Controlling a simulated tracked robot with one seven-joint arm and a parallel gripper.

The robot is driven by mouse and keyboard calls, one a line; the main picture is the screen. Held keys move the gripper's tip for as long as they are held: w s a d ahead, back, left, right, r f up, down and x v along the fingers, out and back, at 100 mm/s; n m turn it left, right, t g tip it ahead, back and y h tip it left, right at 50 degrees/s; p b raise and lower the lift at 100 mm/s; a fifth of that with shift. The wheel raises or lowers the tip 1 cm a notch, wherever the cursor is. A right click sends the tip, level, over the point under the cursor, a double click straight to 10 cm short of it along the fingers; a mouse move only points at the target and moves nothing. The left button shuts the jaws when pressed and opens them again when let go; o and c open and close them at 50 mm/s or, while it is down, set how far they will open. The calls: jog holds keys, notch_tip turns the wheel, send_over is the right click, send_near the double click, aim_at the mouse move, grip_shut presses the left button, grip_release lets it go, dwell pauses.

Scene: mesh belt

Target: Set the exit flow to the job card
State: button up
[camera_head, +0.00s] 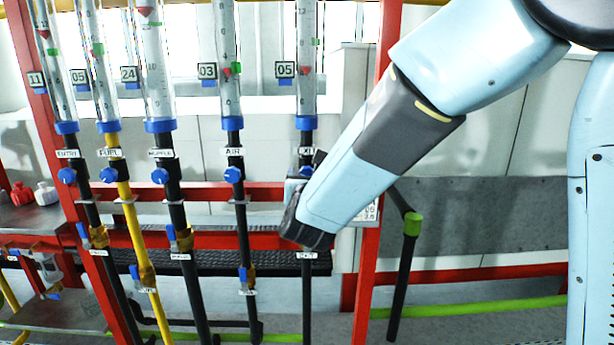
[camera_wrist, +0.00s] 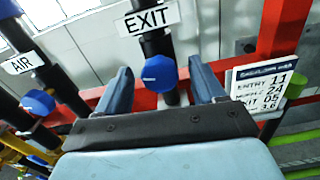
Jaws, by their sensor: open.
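The exit flow tube (camera_head: 306,60) is the rightmost of several clear upright tubes. Its tag reads 05, and its red float appears lower than a green marker beside the tube. Below it, the blue exit knob (camera_wrist: 160,73) sits on a dark pipe under the EXIT label (camera_wrist: 149,19). My gripper (camera_wrist: 163,80) is open, with one finger on each side of the knob and visible gaps. The job card (camera_wrist: 263,92) is at the right, with an EXIT line reading 05. In the head view my arm hides part of the knob and card.
Other tubes stand to the left; the AIR knob (camera_wrist: 38,102) is the nearest neighbour. A red post (camera_head: 368,260) rises just right of the exit pipe. A dark pipe with a green cap (camera_head: 413,224) stands farther right.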

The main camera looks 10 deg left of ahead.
jog(key=shift+w+a, duration=0.15)
jog(key=shift+w, duration=0.45)
jog(key=shift+c, duration=0.3)
jog(key=c, duration=1)
jog(key=shift+m, duration=0.3)
jog(key=o, duration=1.1)
jog(key=shift+c, duration=0.2)
jog(key=shift+s, duration=0.1)
